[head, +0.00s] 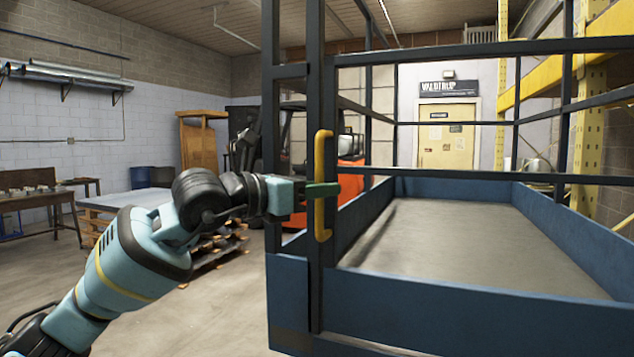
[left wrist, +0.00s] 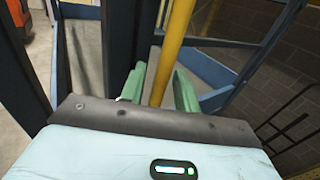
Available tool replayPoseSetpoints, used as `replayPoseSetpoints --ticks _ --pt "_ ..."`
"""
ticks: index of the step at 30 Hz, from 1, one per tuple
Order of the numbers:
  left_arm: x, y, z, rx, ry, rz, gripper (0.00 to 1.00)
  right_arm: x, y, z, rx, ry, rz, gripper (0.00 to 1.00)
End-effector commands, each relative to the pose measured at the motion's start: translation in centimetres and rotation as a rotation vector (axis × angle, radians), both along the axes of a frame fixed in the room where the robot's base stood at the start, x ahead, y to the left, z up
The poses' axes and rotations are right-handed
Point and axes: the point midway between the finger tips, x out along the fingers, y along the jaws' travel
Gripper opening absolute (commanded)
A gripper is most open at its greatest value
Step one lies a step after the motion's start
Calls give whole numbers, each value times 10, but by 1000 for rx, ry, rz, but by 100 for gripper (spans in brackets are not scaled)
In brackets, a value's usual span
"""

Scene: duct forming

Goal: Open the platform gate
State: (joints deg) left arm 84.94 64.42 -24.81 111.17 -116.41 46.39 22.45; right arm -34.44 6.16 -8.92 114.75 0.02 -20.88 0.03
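The platform (head: 455,310) has blue low walls and dark rails and fills the right of the head view. A yellow vertical handle (head: 323,155) sits on the dark upright of the gate (head: 290,285) at the platform's left front corner. I cannot tell whether the gate is fully closed. My left gripper (head: 322,190) is at the handle's middle height. In the left wrist view, the green fingers of my left gripper (left wrist: 159,88) stand on either side of the yellow handle (left wrist: 176,38), with small gaps beside it. My right gripper is out of view.
An orange forklift (head: 352,178) stands behind the gate. A pale-topped table (head: 125,199) and pallets (head: 215,255) stand behind my left arm. A workbench (head: 30,195) is at the far left. The floor at the front left is clear.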

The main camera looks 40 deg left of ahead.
Motion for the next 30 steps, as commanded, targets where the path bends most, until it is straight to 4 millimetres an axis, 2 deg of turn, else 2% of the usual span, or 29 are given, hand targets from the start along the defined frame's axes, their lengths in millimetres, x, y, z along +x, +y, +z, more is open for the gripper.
replayPoseSetpoints --ticks 10,15,18,30 --pt "4 -1 -1 0 1 0 32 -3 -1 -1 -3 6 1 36" --pt "4 -1 -1 0 1 0 10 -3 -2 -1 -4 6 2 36" --pt "4 -1 -1 0 1 0 0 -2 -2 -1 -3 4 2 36" --pt "2 -2 -1 1 1 2 0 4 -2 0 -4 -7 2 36"
